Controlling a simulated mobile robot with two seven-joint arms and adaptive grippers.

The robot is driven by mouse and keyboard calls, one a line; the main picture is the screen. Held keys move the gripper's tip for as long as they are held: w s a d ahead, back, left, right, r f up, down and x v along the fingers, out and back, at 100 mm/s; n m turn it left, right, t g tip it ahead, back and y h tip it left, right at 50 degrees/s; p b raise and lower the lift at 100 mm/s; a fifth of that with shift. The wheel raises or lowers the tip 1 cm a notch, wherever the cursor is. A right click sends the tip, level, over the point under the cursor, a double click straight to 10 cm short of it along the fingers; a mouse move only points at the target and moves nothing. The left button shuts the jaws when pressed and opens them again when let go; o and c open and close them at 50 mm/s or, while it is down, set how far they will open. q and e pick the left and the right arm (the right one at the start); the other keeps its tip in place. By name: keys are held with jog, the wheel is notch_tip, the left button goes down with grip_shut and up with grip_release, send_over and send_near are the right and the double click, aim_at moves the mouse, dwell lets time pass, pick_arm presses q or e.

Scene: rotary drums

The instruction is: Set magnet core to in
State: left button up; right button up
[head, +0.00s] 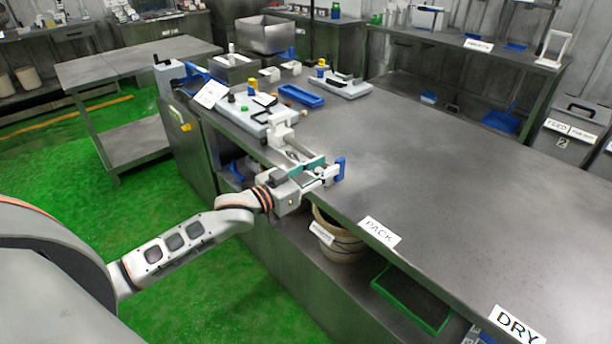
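My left arm comes in from the left, and its gripper (318,172) is at the near edge of the steel bench (440,165). A white and grey bench device (284,135) stands just behind the gripper. A blue upright piece (340,169) is right at the fingertips; I cannot tell whether the fingers touch it or whether it is the magnet core. The finger gap is too small to read, so I cannot tell if the gripper is open or shut. No part is clearly recognisable as the magnet core. My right gripper is not in view.
Beyond the device are a white panel with knobs (245,112), a blue tray (301,95) and a white scale-like unit (342,85). The bench to the right is clear. A beige bucket (340,243) and a green tray (412,298) sit on the shelf below.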

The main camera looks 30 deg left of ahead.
pick_arm(q)
jog(key=v, duration=0.6)
dwell(0.5)
jog(key=s+d+f+g+y, duration=0.1)
jog(key=s+d+f+g, duration=0.1)
jog(key=s+f, duration=0.6)
jog(key=s+d+f+g+y, duration=0.1)
jog(key=s+d+f, duration=0.3)
jog(key=s+f, duration=0.4)
jog(key=s+d+f+g+y, duration=0.2)
jog(key=s+f, duration=0.6)
jog(key=f, duration=0.6)
jog(key=shift+d+f+g, duration=0.2)
jog(key=shift+d+g, duration=0.3)
jog(key=shift+d, duration=0.45)
